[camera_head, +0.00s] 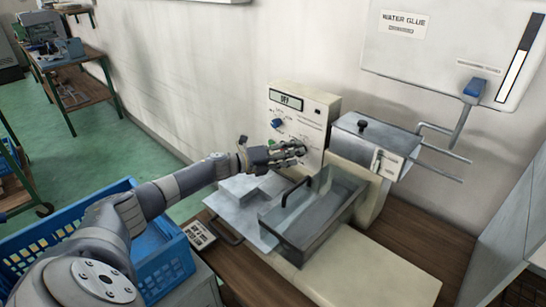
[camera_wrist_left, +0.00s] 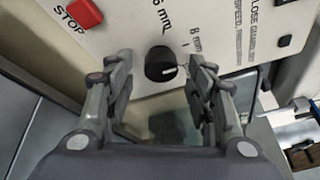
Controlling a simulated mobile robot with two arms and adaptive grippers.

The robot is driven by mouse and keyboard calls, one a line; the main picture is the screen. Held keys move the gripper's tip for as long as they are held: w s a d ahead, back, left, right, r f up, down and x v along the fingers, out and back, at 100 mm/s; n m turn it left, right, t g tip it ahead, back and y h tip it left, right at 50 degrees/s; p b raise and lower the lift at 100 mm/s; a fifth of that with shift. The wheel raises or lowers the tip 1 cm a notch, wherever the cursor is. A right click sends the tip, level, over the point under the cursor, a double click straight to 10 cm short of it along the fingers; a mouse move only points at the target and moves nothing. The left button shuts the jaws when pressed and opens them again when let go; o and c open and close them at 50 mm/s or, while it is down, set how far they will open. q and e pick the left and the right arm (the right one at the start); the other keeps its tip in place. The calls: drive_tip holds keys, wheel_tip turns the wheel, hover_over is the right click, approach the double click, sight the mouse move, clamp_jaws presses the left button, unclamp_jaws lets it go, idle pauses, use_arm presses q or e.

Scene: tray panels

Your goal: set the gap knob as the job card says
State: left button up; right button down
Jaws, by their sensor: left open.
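The gap knob (camera_wrist_left: 160,63) is a small black round knob on the cream machine panel, seen in the left wrist view. A light pointer mark shows at its lower right edge. The printed labels "6 mm" and "8 mm" stand above it and to its upper right. My left gripper (camera_wrist_left: 165,90) is open, its fingers on either side of the knob with gaps between. In the head view my left gripper (camera_head: 302,150) is in front of the lower panel (camera_head: 315,112) and hides this knob. A printed card (camera_head: 199,234) lies left of the machine; its text is unreadable.
A red STOP button (camera_wrist_left: 85,13) is near the left finger. A blue knob (camera_head: 278,123) and a display reading "OFF" (camera_head: 286,99) are higher on the panel. A metal tray (camera_head: 310,225) with a dark handle is below my gripper. A blue crate (camera_head: 165,262) is at left.

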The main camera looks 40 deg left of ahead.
use_arm(q)
drive_tip(key=v, duration=1)
drive_tip(key=shift+s, duration=0.4)
drive_tip(key=shift+a+r, duration=0.1)
drive_tip(key=shift+a, duration=0.05)
